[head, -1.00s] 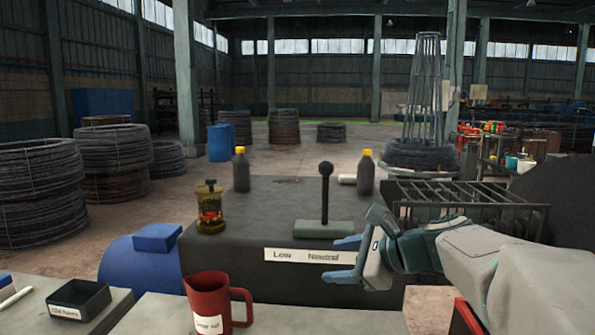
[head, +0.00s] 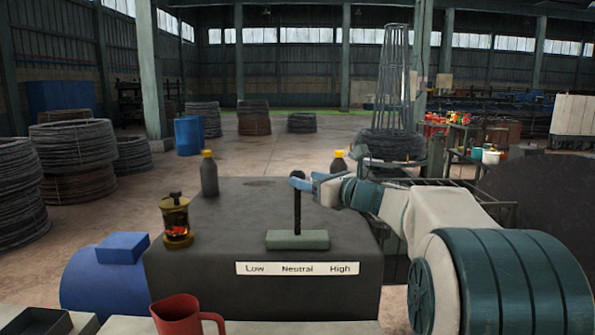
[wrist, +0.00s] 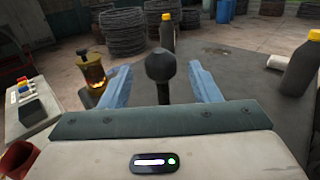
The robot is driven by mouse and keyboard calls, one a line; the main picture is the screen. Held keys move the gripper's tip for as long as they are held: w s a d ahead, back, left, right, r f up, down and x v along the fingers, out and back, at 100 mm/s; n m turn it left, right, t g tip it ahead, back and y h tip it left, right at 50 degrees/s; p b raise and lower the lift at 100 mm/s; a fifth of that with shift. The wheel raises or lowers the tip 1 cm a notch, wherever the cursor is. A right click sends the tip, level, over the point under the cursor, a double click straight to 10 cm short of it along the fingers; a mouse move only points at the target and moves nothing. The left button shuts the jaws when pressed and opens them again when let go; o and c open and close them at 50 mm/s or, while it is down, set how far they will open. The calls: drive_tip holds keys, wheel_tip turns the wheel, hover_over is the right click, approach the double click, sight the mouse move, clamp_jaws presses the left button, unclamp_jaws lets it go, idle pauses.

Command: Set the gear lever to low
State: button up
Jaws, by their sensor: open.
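The gear lever (head: 298,212) is a black rod with a round knob, standing upright on a pale green base block (head: 297,240) on top of the dark housing. A white label strip (head: 297,268) on the housing front reads Low, Neutral, High from left to right. The lever stands above Neutral. My gripper (head: 309,184) is open at knob height and reaches in from the right. In the wrist view, the black knob (wrist: 160,65) lies between the two blue fingers, with a visible gap on each side. The lower rod is hidden there by my gripper body.
A brass oil lamp-like object (head: 176,220) stands on the housing's left side. Two dark bottles with yellow caps stand behind, one left (head: 209,175) and one right (head: 339,161). A red mug (head: 176,314) is at the front.

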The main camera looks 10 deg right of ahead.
sight(303, 178)
drive_tip(key=shift+p+x, duration=0.45)
drive_tip(key=shift+x, duration=1.8)
drive_tip(key=shift+c, duration=0.4)
